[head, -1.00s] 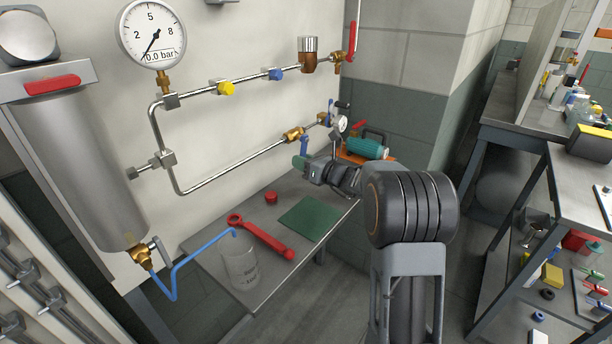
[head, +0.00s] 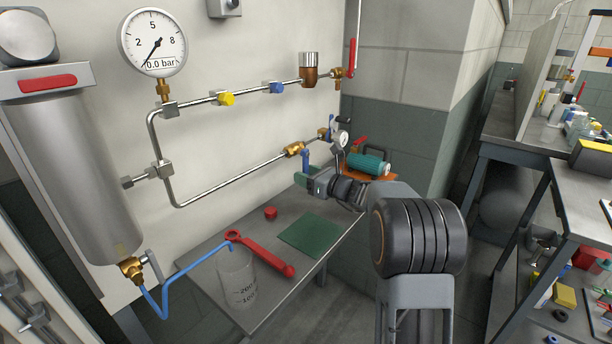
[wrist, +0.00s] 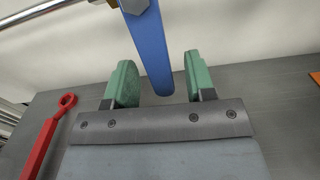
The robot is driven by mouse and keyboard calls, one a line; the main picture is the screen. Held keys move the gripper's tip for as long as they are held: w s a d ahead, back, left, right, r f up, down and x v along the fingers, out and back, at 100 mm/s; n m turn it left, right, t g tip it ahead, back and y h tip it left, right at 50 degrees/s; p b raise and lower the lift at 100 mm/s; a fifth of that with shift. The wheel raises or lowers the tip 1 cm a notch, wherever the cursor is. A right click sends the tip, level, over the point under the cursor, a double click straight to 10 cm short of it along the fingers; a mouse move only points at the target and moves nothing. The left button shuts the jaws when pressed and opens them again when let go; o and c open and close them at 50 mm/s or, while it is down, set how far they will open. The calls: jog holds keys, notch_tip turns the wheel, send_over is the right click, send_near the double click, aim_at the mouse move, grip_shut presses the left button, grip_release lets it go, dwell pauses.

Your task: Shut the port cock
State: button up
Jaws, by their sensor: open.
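A brass cock (head: 293,150) sits on the lower steel pipe along the wall, with a blue lever (head: 306,159) pointing down from it, crosswise to the pipe. My gripper (head: 303,181) is at the lever's lower end. In the wrist view the blue lever (wrist: 150,48) comes down from the brass body (wrist: 113,3) at the top. Its lower end lies between the two green fingertips of my gripper (wrist: 156,82), nearer the middle, with gaps on both sides. The jaws are open and hold nothing.
Below is a grey bench with a red wrench (head: 262,254), a green mat (head: 312,235), a red cap (head: 270,213) and a clear beaker (head: 238,278). A teal pump (head: 368,163) stands right of my gripper. A pressure gauge (head: 153,42) reads 0.0 bar.

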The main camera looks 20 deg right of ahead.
jog(key=shift+v, duration=0.8)
jog(key=shift+b+v, duration=0.3)
jog(key=shift+v, duration=2.65)
